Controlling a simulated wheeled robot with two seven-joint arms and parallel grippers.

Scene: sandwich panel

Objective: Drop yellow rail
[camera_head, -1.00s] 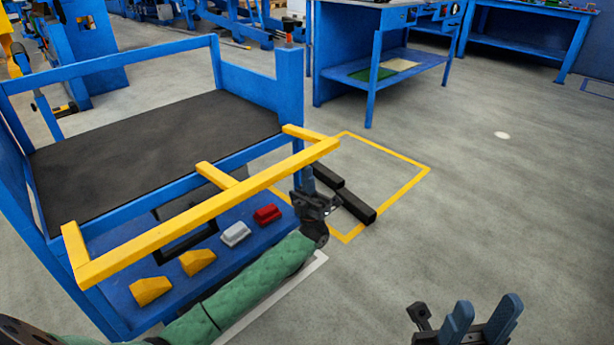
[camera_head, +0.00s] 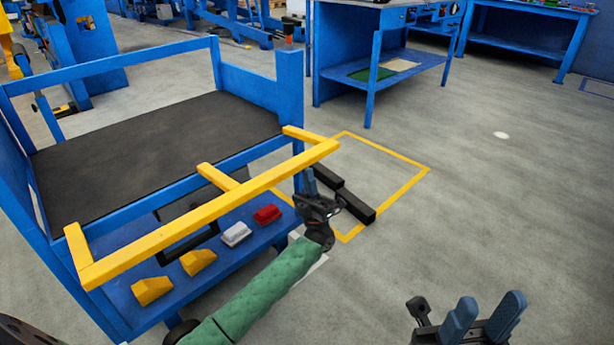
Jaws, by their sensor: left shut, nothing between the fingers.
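The yellow rail (camera_head: 215,207) is a long bar with short end arms and a middle arm. It spans the near side of the blue cart (camera_head: 290,92), its arms pointing at the cart's frame. My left gripper (camera_head: 310,185) is shut and empty, just below the rail near its right end; I cannot tell whether it touches the rail. The green sleeve on my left arm passes in front of the cart's lower shelf. My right gripper (camera_head: 484,318) is open and empty at the bottom right, far from the rail.
The cart's lower shelf (camera_head: 250,252) holds yellow wedges (camera_head: 198,262), a white block (camera_head: 236,234) and a red block (camera_head: 267,214). Black bars (camera_head: 357,206) lie on the floor by a yellow outlined square (camera_head: 403,187). A blue workbench (camera_head: 371,85) stands behind. The floor on the right is clear.

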